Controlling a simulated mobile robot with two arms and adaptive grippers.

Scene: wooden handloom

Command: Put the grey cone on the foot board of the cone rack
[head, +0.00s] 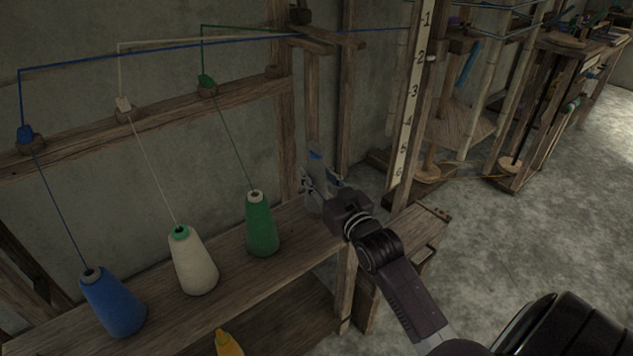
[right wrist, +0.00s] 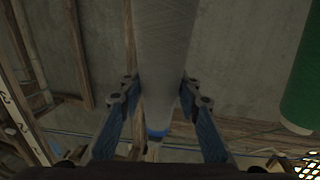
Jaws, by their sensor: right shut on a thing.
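The grey cone (right wrist: 165,45) with a blue tip is between the fingers of my right gripper (right wrist: 160,112), which is shut on it. In the head view my right gripper (head: 322,188) holds the grey cone (head: 314,204) upright over the right end of the foot board (head: 215,292), right of the green cone. The gripper partly hides it. I cannot tell whether its base touches the board. The cone rack (head: 150,125) stands against the wall. My left gripper is not in view.
A blue cone (head: 113,303), a white cone (head: 194,262) and a green cone (head: 262,225) stand on the foot board, threaded up to the rack. A yellow cone (head: 229,344) shows at the bottom edge. A numbered post (head: 408,100) stands to the right.

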